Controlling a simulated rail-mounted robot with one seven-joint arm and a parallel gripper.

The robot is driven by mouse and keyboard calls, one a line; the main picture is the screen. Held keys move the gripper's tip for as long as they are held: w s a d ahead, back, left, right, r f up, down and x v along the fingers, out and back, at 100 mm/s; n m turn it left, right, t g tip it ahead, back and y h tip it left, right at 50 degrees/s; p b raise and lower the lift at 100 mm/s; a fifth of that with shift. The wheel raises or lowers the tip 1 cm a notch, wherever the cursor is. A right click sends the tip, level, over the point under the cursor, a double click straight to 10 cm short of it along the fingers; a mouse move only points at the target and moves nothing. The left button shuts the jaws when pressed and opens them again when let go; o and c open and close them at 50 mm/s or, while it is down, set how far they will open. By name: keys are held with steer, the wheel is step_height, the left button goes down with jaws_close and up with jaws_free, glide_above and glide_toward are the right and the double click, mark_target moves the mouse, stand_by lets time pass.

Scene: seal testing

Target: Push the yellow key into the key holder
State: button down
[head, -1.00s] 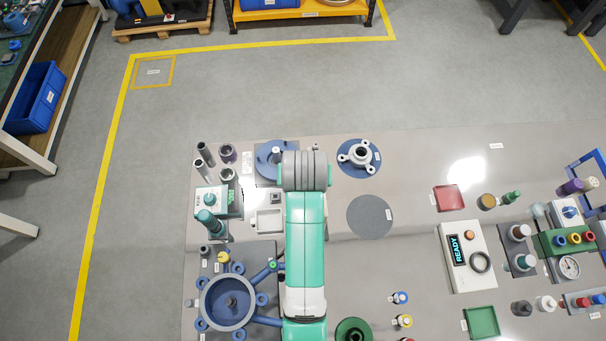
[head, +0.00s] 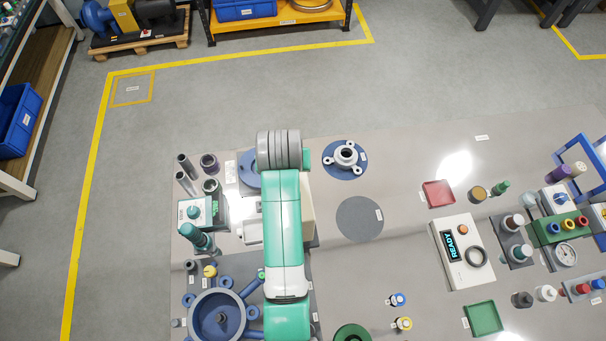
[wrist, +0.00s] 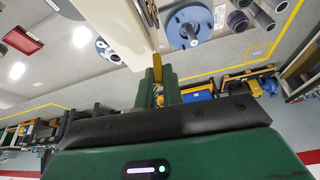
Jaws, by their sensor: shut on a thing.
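In the wrist view, my gripper (wrist: 161,88) shows as two dark green fingers, close together. A yellow piece (wrist: 157,65), which looks like the yellow key, is between their tips. A tall cream box (wrist: 110,25) stands just beyond it, with dark openings along one edge; it may be the key holder. I cannot tell whether the yellow piece touches it. In the head view, part of this cream box (head: 308,208) shows right of my arm. My arm hides the gripper, the key and most of the box there.
A blue disc (wrist: 187,27) and grey cylinders (wrist: 262,18) are near the box in the wrist view. In the head view, a blue ring fixture (head: 217,317), a green-topped device (head: 195,212) and a three-lobed flange (head: 346,155) stand around my arm. A bare grey disc (head: 360,219) lies right.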

steer(key=w+a+f+n+b, duration=0.1)
steer(key=w+a+f+b, duration=0.1)
steer(key=a+f+b, duration=0.6)
steer(key=w+a+f+n+b, duration=0.1)
steer(key=w+a+f+b, duration=0.1)
steer(key=a+f+b, duration=0.6)
steer(key=s+d+f+p, duration=0.1)
steer(key=d+f+p, duration=0.1)
steer(key=d+f, duration=0.4)
steer(key=shift+s+f+m, duration=0.25)
steer(key=shift+f+m, duration=0.05)
steer(key=shift+f, duration=0.4)
step_height(320, 180, down, 4)
steer(key=b, duration=0.4)
steer(key=shift+f, duration=0.15)
steer(key=shift+s+p, duration=0.1)
steer(key=shift+p, duration=0.3)
steer(key=shift+f, duration=0.3)
steer(key=c, duration=1.5)
jaws_free()
steer(key=shift+o, duration=0.2)
